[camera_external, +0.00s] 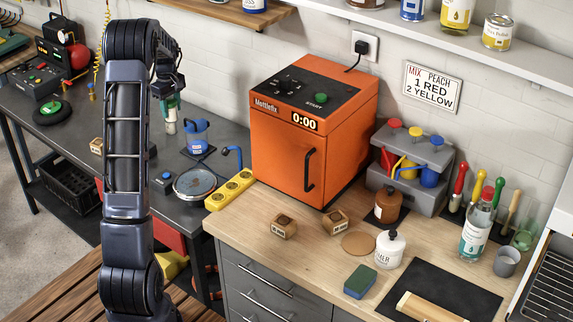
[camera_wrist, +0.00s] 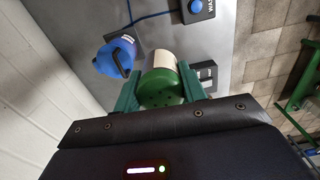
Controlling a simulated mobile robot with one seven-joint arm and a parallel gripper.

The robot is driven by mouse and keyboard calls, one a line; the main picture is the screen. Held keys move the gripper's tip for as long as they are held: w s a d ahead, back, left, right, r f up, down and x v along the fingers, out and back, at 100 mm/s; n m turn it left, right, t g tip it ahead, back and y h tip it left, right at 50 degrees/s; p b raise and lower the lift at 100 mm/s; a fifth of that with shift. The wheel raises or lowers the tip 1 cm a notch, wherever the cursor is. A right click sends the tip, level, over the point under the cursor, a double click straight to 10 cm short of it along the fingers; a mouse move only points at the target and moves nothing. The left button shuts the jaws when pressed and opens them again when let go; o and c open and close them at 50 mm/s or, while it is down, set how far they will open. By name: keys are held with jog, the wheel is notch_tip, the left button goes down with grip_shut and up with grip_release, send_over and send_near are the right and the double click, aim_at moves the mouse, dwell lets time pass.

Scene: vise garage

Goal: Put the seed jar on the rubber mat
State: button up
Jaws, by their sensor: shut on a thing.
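My gripper (camera_external: 171,104) is shut on a jar with a cream body and a green, holed lid; this looks like the seed jar (camera_wrist: 160,85). In the wrist view the green fingers of my gripper (camera_wrist: 158,92) clasp the lid from both sides. In the external view the jar (camera_external: 170,122) hangs upright above the dark workbench, left of the blue jug. A flat black mat (camera_external: 462,287) lies on the wooden counter at the front right, with a wooden piece on it. Other dark patches lie under the brown bottle and the jug; I cannot tell which is the rubber mat.
A blue jug (camera_external: 196,134) stands close to the jar. A round dial scale (camera_external: 194,183) and a yellow strip (camera_external: 229,190) lie nearer the counter. The orange oven (camera_external: 300,135) rises at the centre. Wooden blocks (camera_external: 284,226), a white bottle (camera_external: 389,250) and a sponge (camera_external: 360,281) crowd the counter.

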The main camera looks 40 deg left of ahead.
jog(key=s+d+r+m, duration=0.45)
jog(key=d+m, duration=0.35)
jog(key=d, duration=2.4)
jog(key=s+d+r+m, duration=0.45)
jog(key=d+m, duration=0.45)
jog(key=d, duration=2.4)
jog(key=s+d+r+m, duration=0.3)
jog(key=s+d+m, duration=0.35)
jog(key=d, duration=2.55)
jog(key=n, duration=0.8)
send_over(447, 295)
notch_tip(447, 295, down, 4)
notch_tip(447, 295, down, 20)
jog(key=shift+r, duration=0.1)
jog(key=o, duration=1)
